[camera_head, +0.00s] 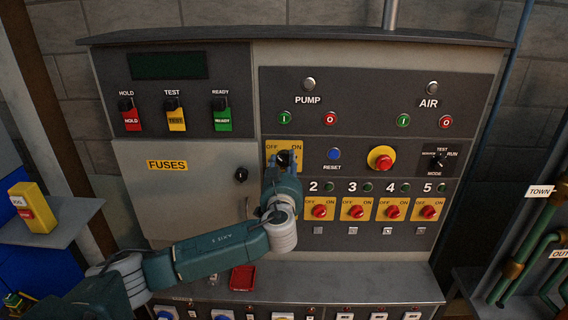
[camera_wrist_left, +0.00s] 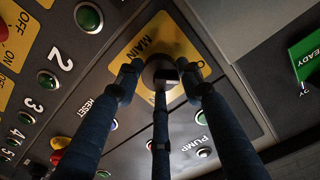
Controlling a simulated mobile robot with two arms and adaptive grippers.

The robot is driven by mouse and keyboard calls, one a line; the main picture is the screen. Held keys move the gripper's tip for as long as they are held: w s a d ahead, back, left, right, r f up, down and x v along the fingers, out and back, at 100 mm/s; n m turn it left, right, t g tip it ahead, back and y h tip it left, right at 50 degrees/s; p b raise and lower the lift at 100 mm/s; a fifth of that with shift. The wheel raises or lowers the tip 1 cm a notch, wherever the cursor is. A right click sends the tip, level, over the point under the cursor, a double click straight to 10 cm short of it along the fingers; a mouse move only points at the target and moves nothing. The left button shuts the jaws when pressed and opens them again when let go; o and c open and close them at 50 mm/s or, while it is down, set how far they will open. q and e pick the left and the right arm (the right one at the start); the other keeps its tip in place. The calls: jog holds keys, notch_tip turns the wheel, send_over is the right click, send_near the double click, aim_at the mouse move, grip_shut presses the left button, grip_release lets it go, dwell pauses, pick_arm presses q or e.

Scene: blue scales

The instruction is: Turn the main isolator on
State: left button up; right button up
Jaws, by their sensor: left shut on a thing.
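The main isolator is a dark rotary knob (camera_wrist_left: 157,68) on a yellow plate (camera_head: 271,150) marked OFF and ON, left of the reset button on the panel. The plate also shows in the left wrist view (camera_wrist_left: 176,36), with part of the word MAIN readable. My left gripper (camera_head: 284,160) is at the plate, its fingers (camera_wrist_left: 162,80) shut around the knob. The gripper hides most of the knob in the head view, and I cannot tell which way the knob points. My right gripper is not in view.
A blue reset button (camera_head: 334,154) and a red emergency stop (camera_head: 381,158) sit to the right. Several red rotary switches (camera_head: 320,211) line up below right. The fuses door (camera_head: 180,200) is at left. A red tray-like item (camera_head: 242,278) lies on the ledge below.

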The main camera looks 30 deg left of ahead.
pick_arm(q)
jog(key=shift+b, duration=0.6)
jog(key=m+b, duration=0.2)
jog(key=b, duration=0.1)
jog(key=shift+f, duration=0.15)
jog(key=shift+m+b, duration=0.3)
jog(key=shift+b, duration=0.05)
jog(key=shift+r+m, duration=0.25)
jog(key=shift+m, duration=0.25)
jog(key=m, duration=0.2)
jog(key=shift+r+m, duration=0.25)
jog(key=shift+m, duration=0.15)
jog(key=m+p, duration=0.1)
jog(key=m, duration=0.2)
jog(key=shift+m+p, duration=0.3)
jog(key=shift+p, duration=0.05)
jog(key=m+p, duration=0.2)
jog(key=m, duration=0.2)
jog(key=shift+m+p, duration=0.5)
jog(key=shift+m, duration=1.4)
jog(key=shift+f, duration=0.1)
